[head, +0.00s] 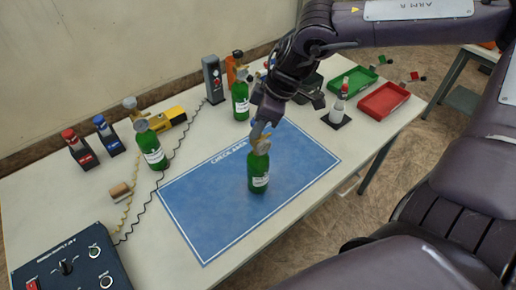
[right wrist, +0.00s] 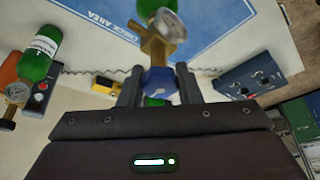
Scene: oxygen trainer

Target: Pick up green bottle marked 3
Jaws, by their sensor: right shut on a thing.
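A green bottle (head: 258,172) with a white label and a brass valve is upright over the blue check-area mat (head: 205,205). Its number is too small to read, and I cannot tell whether its base touches the mat. My right gripper (head: 268,117) is at its top, coming down from above. In the right wrist view the fingers (right wrist: 158,82) are shut on the blue part (right wrist: 158,78) of a brass valve (right wrist: 153,47) with a round gauge. Other green bottles stand at the mat's left (head: 151,150) and at the back (head: 240,100). My left gripper is not in view.
A control box (head: 70,265) is at front left. Red and blue blocks (head: 80,148), a yellow device (head: 172,116) and coiled cords lie behind it. Much of the mat is clear.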

